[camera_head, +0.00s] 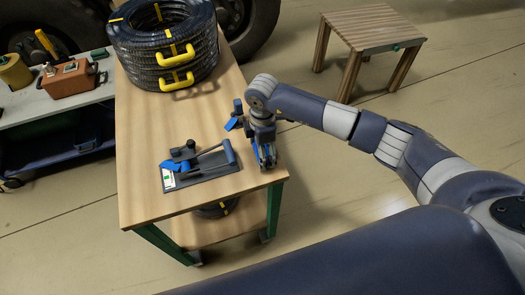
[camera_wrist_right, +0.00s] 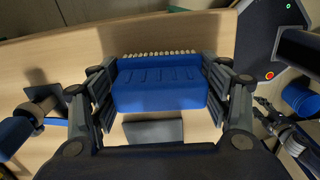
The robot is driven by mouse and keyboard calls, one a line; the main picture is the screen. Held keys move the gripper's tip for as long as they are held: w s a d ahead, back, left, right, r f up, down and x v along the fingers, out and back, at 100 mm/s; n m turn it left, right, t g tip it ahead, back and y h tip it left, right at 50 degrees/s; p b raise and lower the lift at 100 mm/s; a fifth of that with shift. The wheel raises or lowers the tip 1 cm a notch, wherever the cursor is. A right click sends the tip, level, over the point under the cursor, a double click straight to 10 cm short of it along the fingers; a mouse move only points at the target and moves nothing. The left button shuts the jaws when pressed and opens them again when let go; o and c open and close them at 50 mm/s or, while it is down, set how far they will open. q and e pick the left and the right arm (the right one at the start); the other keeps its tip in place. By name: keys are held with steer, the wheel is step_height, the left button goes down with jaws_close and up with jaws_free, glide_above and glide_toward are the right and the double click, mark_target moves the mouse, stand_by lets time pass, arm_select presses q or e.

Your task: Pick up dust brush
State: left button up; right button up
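The dust brush (camera_wrist_right: 160,88) shows in the right wrist view as a blue block with a row of pale bristles along its far edge. It lies between the fingers of my right gripper (camera_wrist_right: 160,95), one finger close beside each end. The fingers are spread wide; I cannot tell whether they touch the brush. In the head view my right gripper (camera_head: 263,152) points down at the right edge of the wooden table, with a little blue showing among its fingers. It hides most of the brush there. My left gripper is not in view.
A dark tray (camera_head: 212,172) with grey and blue tools lies left of the gripper on the wooden table (camera_head: 150,205). Black hose coils (camera_head: 165,45) with yellow handles are stacked at the back. A slatted stool (camera_head: 372,28) stands back right; an orange box (camera_head: 70,80) is at left.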

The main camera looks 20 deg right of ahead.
stand_by(0.3)
steer(key=shift+w+r+b, duration=0.1)
steer(key=shift+r+b, duration=0.25)
steer(key=shift+r, duration=0.15)
step_height(320, 180, up, 2)
steer(key=shift+r+b, duration=0.2)
steer(key=shift+b, duration=0.4)
steer(key=s+d+b, duration=0.1)
steer(key=s+d, duration=0.1)
steer(key=s, duration=0.3)
steer(key=s+d+r+b, duration=0.1)
steer(key=s+d, duration=0.1)
steer(key=s, duration=0.3)
steer(key=s+d+b, duration=0.1)
steer(key=s, duration=0.4)
steer(key=shift+d+r, duration=0.3)
steer(key=shift+d, duration=0.1)
steer(key=o, duration=0.4)
steer(key=shift+c, duration=1.4)
